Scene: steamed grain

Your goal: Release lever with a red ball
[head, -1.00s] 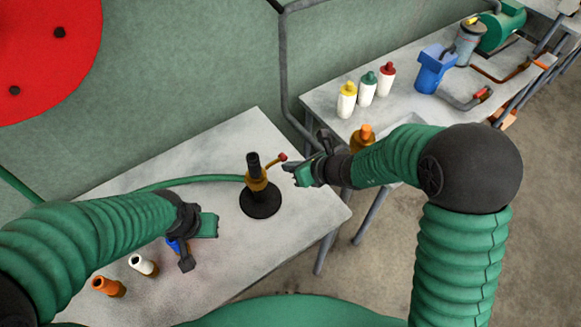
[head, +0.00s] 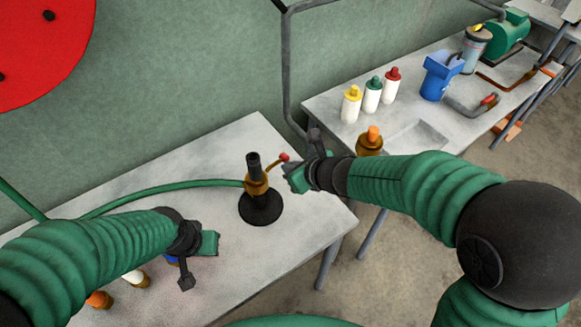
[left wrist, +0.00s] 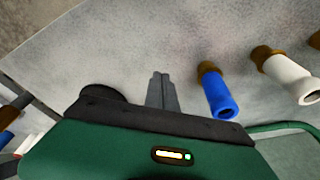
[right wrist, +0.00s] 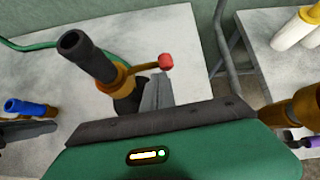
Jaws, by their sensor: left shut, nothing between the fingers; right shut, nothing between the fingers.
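The burner (head: 258,190) stands upright on the near table, with a dark round base, a black tube and a brass collar. A brass lever with a red ball (head: 285,157) sticks out from its collar to the right. The red ball also shows in the right wrist view (right wrist: 166,61), just beyond the fingers. My right gripper (head: 290,174) is shut and empty, close beside the ball; whether it touches the lever is unclear. My left gripper (head: 200,262) is shut and empty over the left part of the table. It shows in the left wrist view (left wrist: 163,88).
A green hose (head: 150,191) runs left from the burner. Bottles (head: 371,95), a blue device (head: 438,76) and an orange-topped bottle (head: 370,141) are on or by the second table.

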